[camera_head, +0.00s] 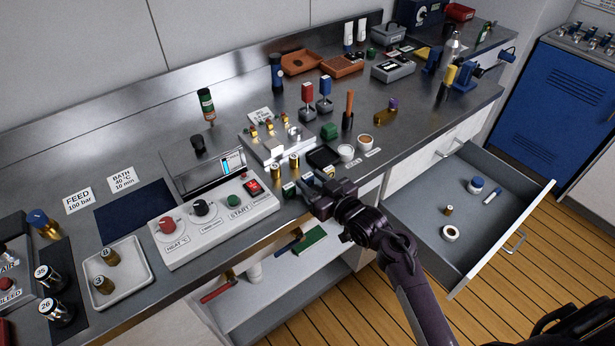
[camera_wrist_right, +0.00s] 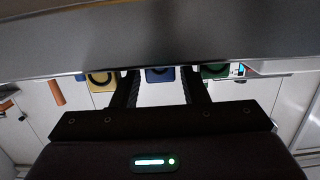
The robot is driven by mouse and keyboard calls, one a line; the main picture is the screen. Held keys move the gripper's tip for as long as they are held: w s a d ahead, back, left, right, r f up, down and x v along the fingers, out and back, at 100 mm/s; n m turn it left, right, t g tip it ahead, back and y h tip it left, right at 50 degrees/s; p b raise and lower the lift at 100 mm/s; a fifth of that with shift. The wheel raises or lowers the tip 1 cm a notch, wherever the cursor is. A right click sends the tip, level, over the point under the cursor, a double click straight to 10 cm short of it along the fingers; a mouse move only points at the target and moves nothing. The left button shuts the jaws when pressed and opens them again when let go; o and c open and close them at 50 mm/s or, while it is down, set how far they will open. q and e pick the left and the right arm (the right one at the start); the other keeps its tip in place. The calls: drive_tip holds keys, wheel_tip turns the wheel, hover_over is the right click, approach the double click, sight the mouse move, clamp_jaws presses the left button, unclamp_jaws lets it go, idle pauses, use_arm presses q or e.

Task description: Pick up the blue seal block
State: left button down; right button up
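The blue seal block (camera_wrist_right: 158,75) shows in the right wrist view between my two right fingers, near the bench edge. A yellow block (camera_wrist_right: 100,81) and a green block (camera_wrist_right: 214,71) sit on either side of it, outside the fingers. My right gripper (camera_wrist_right: 161,90) is open, with a gap visible between each finger and the blue block. My left gripper is not in view.
A control box (camera_head: 205,222) with knobs stands left of my right gripper. A black tray (camera_head: 323,157) and white cups (camera_head: 346,152) are just behind it. An open drawer (camera_head: 520,215) juts out to the right. Below is an open shelf (camera_head: 285,285) with tools.

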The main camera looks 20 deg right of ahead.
drive_tip(key=shift+x, duration=1.15)
drive_tip(key=c, duration=0.7)
drive_tip(key=shift+r, duration=0.15)
